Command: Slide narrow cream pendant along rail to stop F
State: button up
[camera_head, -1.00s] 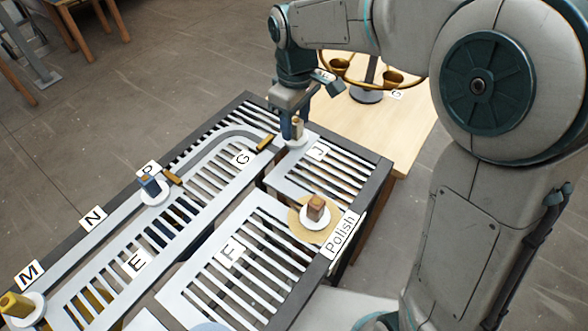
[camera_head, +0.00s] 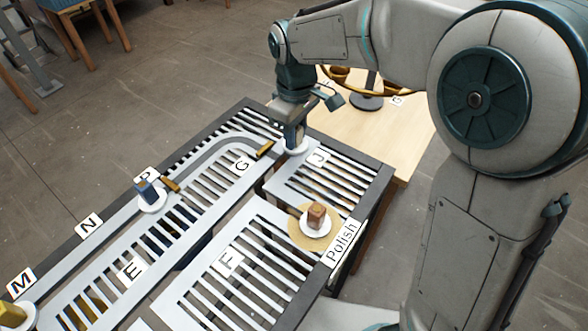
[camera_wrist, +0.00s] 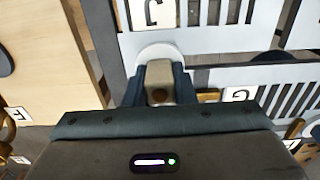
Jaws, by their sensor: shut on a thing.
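The narrow cream pendant (camera_wrist: 160,78) is a pale upright block on a white disc (camera_head: 297,147), at the rail end beside the label J. My gripper (camera_head: 294,140) is down on it from above. In the wrist view the two dark fingers of my gripper (camera_wrist: 159,92) stand one on each side of the block, shut on it. In the head view the fingers hide most of the block. The label F (camera_head: 231,259) lies on the slatted panel at the lower middle, nearer the camera.
A brown block (camera_head: 316,214) on a white disc stands on a tan patch by the Polish label (camera_head: 342,243). A blue block (camera_head: 146,190) stands on the left rail, a yellow one (camera_head: 12,314) near M. Brass bars (camera_head: 265,149) lie by G. A wooden table (camera_head: 390,130) stands behind.

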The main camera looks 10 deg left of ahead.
jog(key=shift+s+a+b, duration=0.4)
jog(key=shift+s+a, duration=1)
jog(key=shift+s, duration=2)
jog(key=shift+s+a+b, duration=0.4)
jog(key=shift+s+a, duration=1)
jog(key=shift+s, duration=1.95)
jog(key=shift+s+a+b, duration=0.4)
jog(key=shift+s+a, duration=1)
jog(key=shift+s, duration=2)
jog(key=shift+s+a, duration=0.35)
jog(key=shift+s, duration=0.55)
jog(key=shift+s+a, duration=0.4)
jog(key=shift+s, duration=0.5)
jog(key=shift+s+a, duration=0.35)
jog(key=shift+s, duration=0.55)
jog(key=o, duration=1)
